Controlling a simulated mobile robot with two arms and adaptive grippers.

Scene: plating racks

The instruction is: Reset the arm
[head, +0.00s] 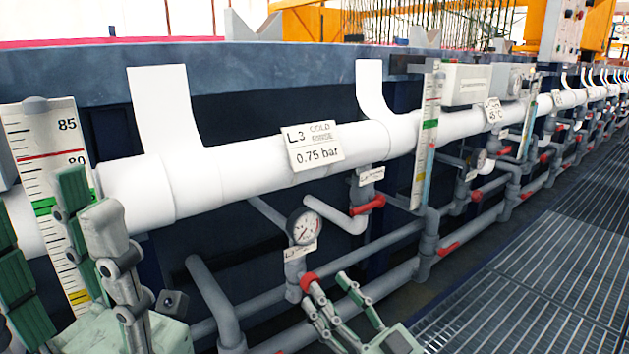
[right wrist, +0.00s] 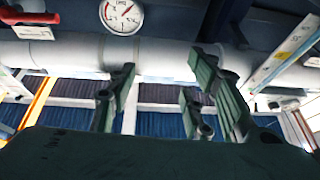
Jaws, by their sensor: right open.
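My right gripper (head: 330,292) is in the lower middle of the head view, its green-grey fingers spread and empty. It appears just below the round pressure gauge (head: 304,228) and a red valve handle (head: 308,282); I cannot tell whether it touches the pipes. In the right wrist view the fingers (right wrist: 162,85) stand apart with nothing between them, and the gauge (right wrist: 122,14) shows beyond them. My left gripper (head: 48,245) is large at the lower left of the head view, fingers apart and empty, in front of the green-marked scale (head: 45,135).
A long white pipe (head: 240,165) with a "0.75 bar" label (head: 314,146) runs along the blue tank (head: 60,75). Grey pipes (head: 385,245) and red handles (head: 368,204) stick out below it. The grating walkway (head: 540,285) at the right is clear.

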